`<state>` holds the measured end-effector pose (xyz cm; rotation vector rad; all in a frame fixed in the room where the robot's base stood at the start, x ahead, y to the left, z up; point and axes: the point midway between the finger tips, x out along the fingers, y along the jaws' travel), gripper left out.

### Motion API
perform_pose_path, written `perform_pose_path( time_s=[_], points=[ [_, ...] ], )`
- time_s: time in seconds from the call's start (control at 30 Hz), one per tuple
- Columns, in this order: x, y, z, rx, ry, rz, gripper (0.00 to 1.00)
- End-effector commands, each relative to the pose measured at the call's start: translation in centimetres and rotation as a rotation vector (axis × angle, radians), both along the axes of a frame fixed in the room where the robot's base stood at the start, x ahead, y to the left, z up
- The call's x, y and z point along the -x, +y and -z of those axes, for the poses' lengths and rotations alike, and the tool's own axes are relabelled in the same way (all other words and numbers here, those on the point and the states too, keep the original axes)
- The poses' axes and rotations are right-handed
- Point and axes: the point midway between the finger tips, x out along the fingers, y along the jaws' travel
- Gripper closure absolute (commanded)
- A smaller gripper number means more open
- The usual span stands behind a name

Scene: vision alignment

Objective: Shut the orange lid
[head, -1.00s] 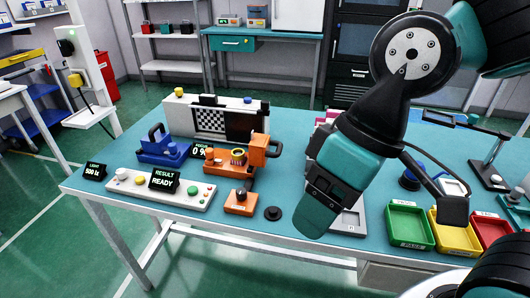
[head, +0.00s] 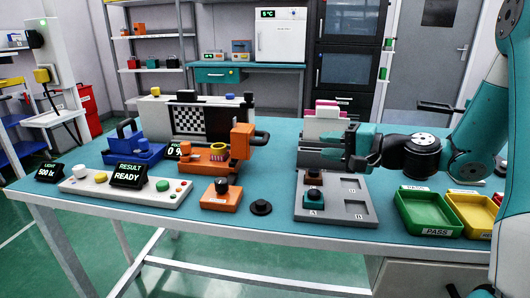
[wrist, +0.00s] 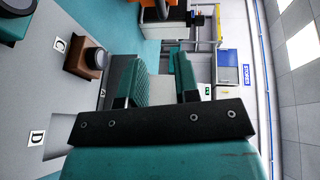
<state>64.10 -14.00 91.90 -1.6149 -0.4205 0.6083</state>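The orange fixture (head: 205,166) stands on the table left of centre, with a yellow ring-shaped part (head: 218,151) in it. Its orange lid (head: 242,141) stands upright at the fixture's right end, so it is open, with a dark handle (head: 262,137) sticking out to the right. My gripper (head: 342,158) is right of the lid, apart from it, and points left above the grey tray. In the wrist view my gripper (wrist: 164,82) shows two teal fingers with a gap between them and nothing held. An orange piece shows at that view's top edge.
A grey tray (head: 352,205) with dark-topped blocks lies below my gripper. A white and pink rack (head: 322,122) stands behind it. An orange button box (head: 221,196) and black knob (head: 261,207) are in front of the fixture. A green bin (head: 428,212) is at right.

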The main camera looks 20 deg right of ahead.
Motion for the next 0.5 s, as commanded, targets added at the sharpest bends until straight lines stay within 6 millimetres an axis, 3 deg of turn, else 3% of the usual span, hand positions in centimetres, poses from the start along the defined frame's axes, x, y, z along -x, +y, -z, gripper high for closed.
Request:
perform_pose_path(
  time_s=[0.17,0.5],
  points=[
    [-2.0,1.9,0.2,0.002,-0.001,-0.009,0.71],
    [-8.2,6.7,1.4,0.005,0.0,-0.012,0.71]
  ],
)
